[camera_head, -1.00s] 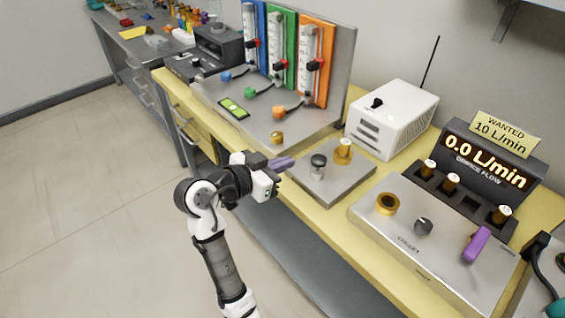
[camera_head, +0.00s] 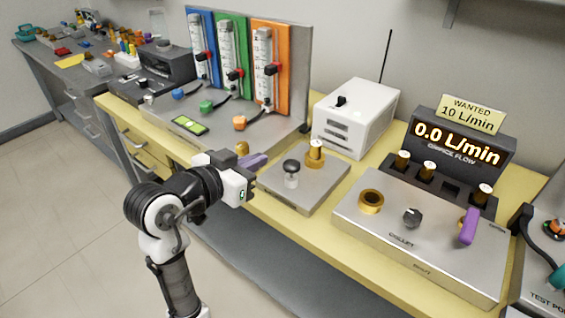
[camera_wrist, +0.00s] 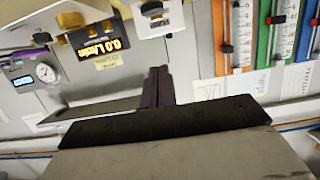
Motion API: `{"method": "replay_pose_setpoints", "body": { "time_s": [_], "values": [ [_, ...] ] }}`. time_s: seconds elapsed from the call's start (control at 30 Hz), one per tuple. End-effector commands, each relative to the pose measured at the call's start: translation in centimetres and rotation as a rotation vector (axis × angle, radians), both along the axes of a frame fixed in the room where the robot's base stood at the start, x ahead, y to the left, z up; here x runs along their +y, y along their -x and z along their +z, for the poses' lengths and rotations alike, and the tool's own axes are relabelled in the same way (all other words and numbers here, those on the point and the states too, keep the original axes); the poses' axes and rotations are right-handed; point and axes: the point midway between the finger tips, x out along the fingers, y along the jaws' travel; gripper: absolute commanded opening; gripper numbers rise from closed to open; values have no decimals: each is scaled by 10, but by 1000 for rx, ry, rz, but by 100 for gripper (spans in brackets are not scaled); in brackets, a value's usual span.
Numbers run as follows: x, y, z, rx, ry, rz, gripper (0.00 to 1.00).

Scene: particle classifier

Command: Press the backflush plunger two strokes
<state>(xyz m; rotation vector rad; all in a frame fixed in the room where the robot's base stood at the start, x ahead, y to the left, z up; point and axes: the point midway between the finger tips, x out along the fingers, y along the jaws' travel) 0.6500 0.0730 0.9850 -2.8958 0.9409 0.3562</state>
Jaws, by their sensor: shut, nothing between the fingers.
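The plunger, a black round knob on a short clear and metal stem (camera_head: 291,170), stands upright on a small metal plate (camera_head: 313,192) on the bench. It looks raised. A brass fitting (camera_head: 315,153) stands behind it on the same plate. My gripper (camera_head: 262,160) is just left of the plate, its purple fingers shut, empty and pointing right toward the plunger, with a gap between them. In the wrist view the shut fingers (camera_wrist: 157,88) show at the centre; I cannot make out the plunger there.
Flowmeters on blue, green and orange panels (camera_head: 271,103) stand behind left. A white box with an antenna (camera_head: 335,133) is behind the plate. The collet panel (camera_head: 448,270) and the display reading 0.0 L/min (camera_head: 455,150) are at right. Floor is open at left.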

Motion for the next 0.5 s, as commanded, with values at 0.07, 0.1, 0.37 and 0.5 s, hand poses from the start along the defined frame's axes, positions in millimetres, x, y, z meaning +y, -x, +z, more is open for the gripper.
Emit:
{"method": "replay_pose_setpoints", "body": {
  "time_s": [0.07,0.1,0.37,0.5],
  "values": [
    [-1,-1,0,1,1,-1,0],
    [-2,-3,-1,2,1,-2,0],
    [-26,-35,-10,4,2,-4,0],
    [-44,-59,-17,4,2,-4,0]
  ]
}}
